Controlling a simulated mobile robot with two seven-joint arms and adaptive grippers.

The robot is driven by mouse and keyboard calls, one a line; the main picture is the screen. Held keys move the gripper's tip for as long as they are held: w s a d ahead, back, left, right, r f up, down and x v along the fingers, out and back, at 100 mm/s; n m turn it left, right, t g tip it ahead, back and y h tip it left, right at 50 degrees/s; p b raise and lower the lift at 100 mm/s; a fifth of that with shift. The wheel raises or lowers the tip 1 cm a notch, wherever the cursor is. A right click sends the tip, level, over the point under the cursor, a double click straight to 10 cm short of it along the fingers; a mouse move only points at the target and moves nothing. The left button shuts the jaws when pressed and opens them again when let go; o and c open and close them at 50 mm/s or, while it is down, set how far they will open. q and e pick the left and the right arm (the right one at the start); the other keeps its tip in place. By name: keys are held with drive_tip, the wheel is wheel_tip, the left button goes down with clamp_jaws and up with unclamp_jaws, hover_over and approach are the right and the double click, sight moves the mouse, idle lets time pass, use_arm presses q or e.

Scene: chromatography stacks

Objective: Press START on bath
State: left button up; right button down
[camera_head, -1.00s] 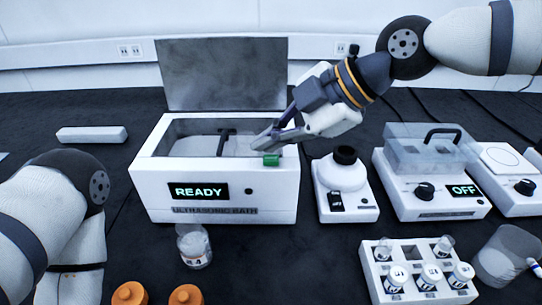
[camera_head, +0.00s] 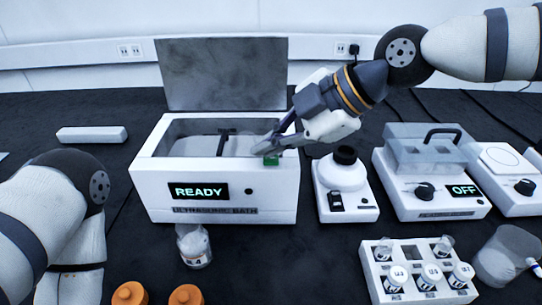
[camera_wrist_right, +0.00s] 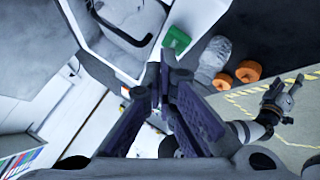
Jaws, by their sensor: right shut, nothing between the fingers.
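The white ultrasonic bath (camera_head: 160,190) stands at centre left in the head view, its lid raised and its display (camera_head: 198,191) reading READY. A green button (camera_head: 271,161) sits on its top right front corner; it also shows in the right wrist view (camera_wrist_right: 176,40). My right gripper (camera_head: 268,148) is shut and empty, its fingertips just above and behind the button in the head view, partly covering it. In the right wrist view a small gap shows between fingertips and button; contact cannot be confirmed. My left gripper (camera_wrist_right: 281,98) shows only in the right wrist view, small, with fingers apart.
A white device with a dark cap (camera_head: 345,175) stands close right of the bath. Further right is a device reading OFF (camera_head: 430,195). A vial rack (camera_head: 375,283) is at front right. A vial (camera_head: 194,246) and orange caps (camera_head: 186,294) lie in front of the bath.

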sight(270, 161)
drive_tip(key=shift+f, duration=0.45)
idle(0.5)
use_arm(q)
drive_tip(key=shift+w+r, duration=0.25)
use_arm(e)
drive_tip(key=shift+r, duration=0.85)
drive_tip(key=shift+r+p, duration=0.7)
drive_tip(key=shift+r, duration=1.9)
use_arm(q)
drive_tip(key=shift+w+r+t, duration=0.4)
drive_tip(key=shift+w+r, duration=0.2)
drive_tip(key=shift+w, duration=0.05)
